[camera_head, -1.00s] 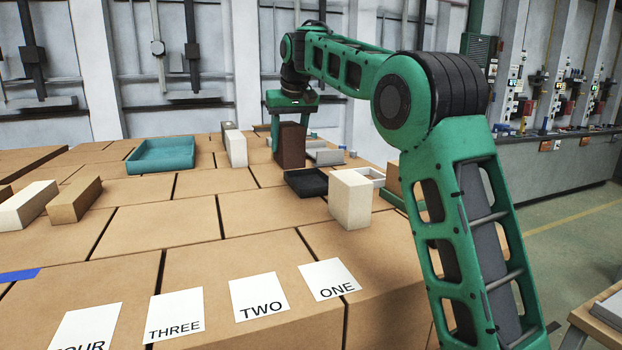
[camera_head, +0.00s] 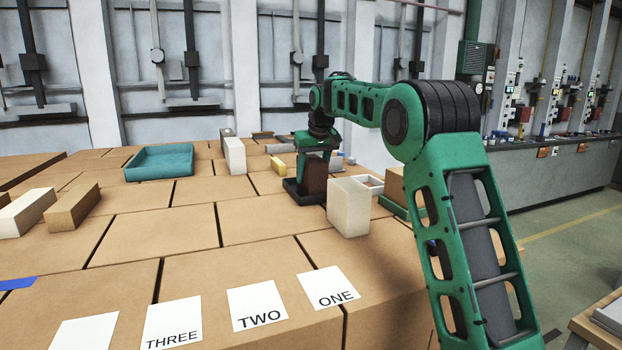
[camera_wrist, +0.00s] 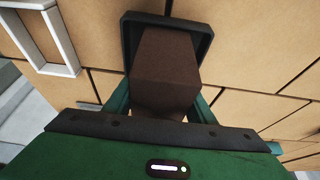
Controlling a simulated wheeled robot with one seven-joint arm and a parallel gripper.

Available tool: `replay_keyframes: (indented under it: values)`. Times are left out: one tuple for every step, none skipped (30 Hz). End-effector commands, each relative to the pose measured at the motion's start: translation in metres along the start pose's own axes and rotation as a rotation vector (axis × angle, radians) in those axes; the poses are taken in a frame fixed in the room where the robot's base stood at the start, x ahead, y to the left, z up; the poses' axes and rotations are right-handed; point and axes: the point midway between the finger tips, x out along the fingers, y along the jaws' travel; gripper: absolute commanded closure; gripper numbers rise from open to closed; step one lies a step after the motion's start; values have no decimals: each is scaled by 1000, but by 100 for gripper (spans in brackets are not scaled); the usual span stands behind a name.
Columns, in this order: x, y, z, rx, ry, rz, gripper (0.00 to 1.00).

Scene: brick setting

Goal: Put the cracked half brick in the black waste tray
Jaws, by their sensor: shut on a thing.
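A dark brown brick (camera_head: 314,178) is held in my gripper (camera_head: 315,160), which is shut on it. In the wrist view the brown brick (camera_wrist: 168,72) stands between the two green fingers, over the black tray (camera_wrist: 133,38). The black tray (camera_head: 298,194) also shows in the head view, partly hidden by the brick and a pale block. The brick's lower end is at or just above the tray; I cannot tell whether it touches the tray floor. No crack is clear on the brick's visible faces.
A pale upright block (camera_head: 348,207) stands just in front of the black tray. A white open frame (camera_wrist: 45,40) lies beside it. A teal tray (camera_head: 160,163) is at the back left. Number cards (camera_head: 257,305) lie at the front. The middle of the surface is clear.

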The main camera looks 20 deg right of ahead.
Motion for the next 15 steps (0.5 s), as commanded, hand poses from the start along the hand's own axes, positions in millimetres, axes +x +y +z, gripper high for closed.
replay_keyframes:
  values:
    - [2,0,0,0,4,0,92]
    - [3,0,1,0,4,0,92]
    - [4,0,1,0,4,0,92]
    - [4,0,2,0,4,0,92]
    - [4,0,2,0,5,0,92]
    - [4,0,1,0,5,0,92]
    - [4,0,1,0,5,0,92]
    - [4,0,1,0,5,0,92]
    - [4,0,1,0,5,0,92]
    - [4,0,1,0,5,1,92]
    - [4,0,2,0,4,1,92]
    - [5,0,2,0,4,1,92]
    - [6,0,2,0,4,1,92]
    - [7,0,3,0,1,0,45]
    - [7,0,3,0,1,0,36]
